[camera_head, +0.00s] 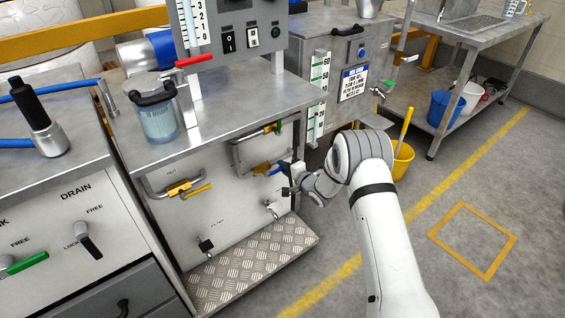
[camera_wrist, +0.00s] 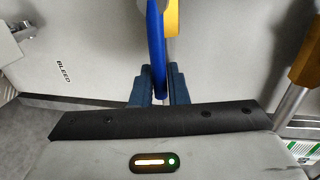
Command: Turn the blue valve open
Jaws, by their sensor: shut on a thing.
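The blue valve handle (camera_head: 276,171) is on the right part of the pale front panel of the steel cabinet, beside a yellow part (camera_head: 262,168). In the wrist view the blue handle (camera_wrist: 155,45) is a long narrow lever reaching down between my fingers, with the yellow part (camera_wrist: 171,18) close on its right. My gripper (camera_head: 287,178) is at the handle, at the end of my white arm. In the wrist view my gripper (camera_wrist: 160,92) is shut on the lower end of the blue handle. My gripper and wrist partly hide that side of the panel in the head view.
A yellow-handled valve (camera_head: 180,188) is on a pipe at the panel's left. Small taps (camera_head: 272,210) sit low on the panel, above a tread-plate step (camera_head: 255,262). A yellow bucket (camera_head: 402,162) stands behind my arm. The floor at right is clear.

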